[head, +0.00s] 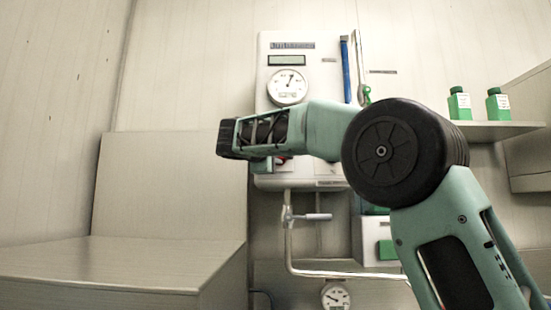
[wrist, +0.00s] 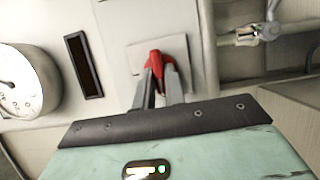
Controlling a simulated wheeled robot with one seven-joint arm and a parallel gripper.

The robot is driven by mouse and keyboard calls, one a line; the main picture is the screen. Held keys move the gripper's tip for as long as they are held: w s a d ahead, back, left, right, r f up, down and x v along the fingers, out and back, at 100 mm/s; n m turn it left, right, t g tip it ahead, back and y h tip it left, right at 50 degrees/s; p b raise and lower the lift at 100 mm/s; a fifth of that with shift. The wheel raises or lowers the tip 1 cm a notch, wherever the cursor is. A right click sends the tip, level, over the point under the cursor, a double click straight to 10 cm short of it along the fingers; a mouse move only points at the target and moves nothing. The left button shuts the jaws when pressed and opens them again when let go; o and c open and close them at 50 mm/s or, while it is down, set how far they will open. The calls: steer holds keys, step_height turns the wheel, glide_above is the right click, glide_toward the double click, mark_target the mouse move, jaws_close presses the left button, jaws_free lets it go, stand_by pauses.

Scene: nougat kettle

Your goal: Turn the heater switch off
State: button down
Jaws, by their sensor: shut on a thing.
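The heater switch is a red handle (wrist: 154,62) on a pale square plate (wrist: 184,50) in the wrist view. My gripper (wrist: 158,75) reaches up to it, with its two dark fingers shut on the red handle. In the head view my arm covers most of the switch; only a bit of red (head: 281,160) shows below the arm, against the white panel (head: 266,60). The fingers are hidden in the head view.
A round gauge (head: 288,86) and a dark display (head: 286,60) sit above on the panel. A pipe with a valve lever (head: 318,217) runs below. Green bottles (head: 459,104) stand on a shelf at right. A bare counter (head: 120,262) lies at left.

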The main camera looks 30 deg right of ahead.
steer(key=c, duration=1.5)
jaws_free()
steer(key=shift+o, duration=0.2)
steer(key=shift+a, duration=0.15)
steer(key=b+v, duration=0.4)
steer(key=v, duration=1.3)
steer(key=shift+s+f, duration=0.15)
steer(key=shift+a, duration=0.1)
